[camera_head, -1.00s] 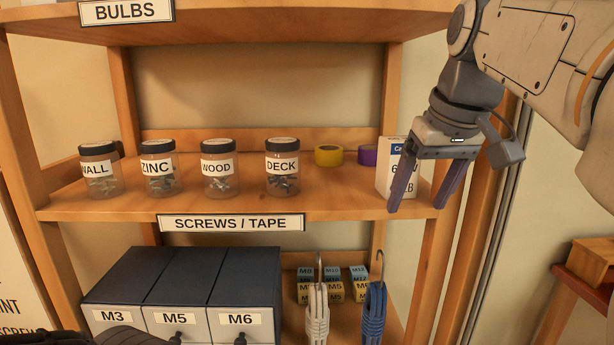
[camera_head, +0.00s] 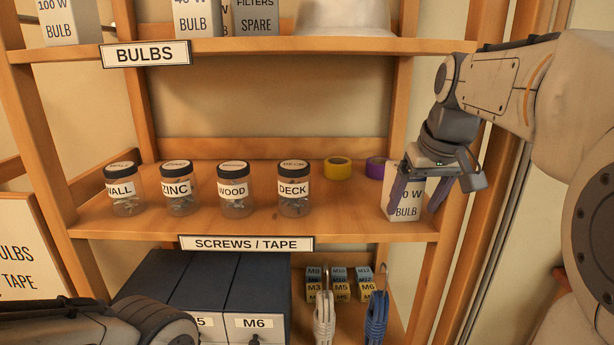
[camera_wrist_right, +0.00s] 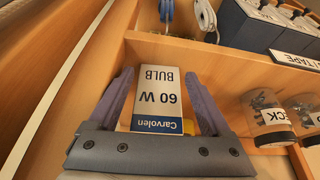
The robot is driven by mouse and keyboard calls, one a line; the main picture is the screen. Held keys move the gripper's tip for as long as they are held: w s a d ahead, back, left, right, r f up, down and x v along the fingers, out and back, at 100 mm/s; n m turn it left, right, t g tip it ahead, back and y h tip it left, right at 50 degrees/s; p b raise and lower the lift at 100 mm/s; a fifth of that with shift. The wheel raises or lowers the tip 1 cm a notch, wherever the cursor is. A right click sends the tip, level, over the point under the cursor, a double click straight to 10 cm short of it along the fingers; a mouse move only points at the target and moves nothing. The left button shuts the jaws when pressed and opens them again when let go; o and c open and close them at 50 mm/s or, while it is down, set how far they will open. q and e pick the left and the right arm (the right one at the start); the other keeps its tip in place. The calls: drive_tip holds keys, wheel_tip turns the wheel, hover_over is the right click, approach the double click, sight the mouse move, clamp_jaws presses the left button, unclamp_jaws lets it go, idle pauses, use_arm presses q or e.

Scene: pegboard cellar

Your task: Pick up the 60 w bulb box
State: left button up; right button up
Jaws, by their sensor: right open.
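The 60 W bulb box (camera_head: 406,212) is white with a blue band and stands at the right end of the screws/tape shelf. My right gripper (camera_head: 415,208) is open, with one purple finger on each side of the box in the head view, partly hiding its label. In the right wrist view the box (camera_wrist_right: 158,92) reads "60 W BULB" upside down and lies between the open fingers (camera_wrist_right: 160,82). I cannot tell whether the fingers touch it. My left arm shows at the lower left, but its gripper is out of view.
The purple tape (camera_head: 375,168) and yellow tape (camera_head: 338,169) sit left of the box, then the DECK jar (camera_head: 294,190) and more jars. A shelf upright (camera_head: 456,230) is close on the right. The bulbs shelf (camera_head: 300,46) is above, with a 100 W box (camera_head: 70,25).

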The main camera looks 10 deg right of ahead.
drive_tip(key=w, duration=0.1)
drive_tip(key=w+p, duration=0.1)
drive_tip(key=w, duration=0.1)
drive_tip(key=w+p, duration=0.1)
drive_tip(key=shift+w+d+r, duration=0.15)
drive_tip(key=shift+w+d, duration=0.15)
drive_tip(key=shift+d, duration=0.1)
drive_tip(key=shift+w+f+p, duration=0.2)
drive_tip(key=shift+w+p, duration=0.1)
drive_tip(key=shift+w+d+f, duration=0.1)
drive_tip(key=shift+f, duration=0.35)
drive_tip(key=shift+c, duration=0.3)
drive_tip(key=c, duration=1)
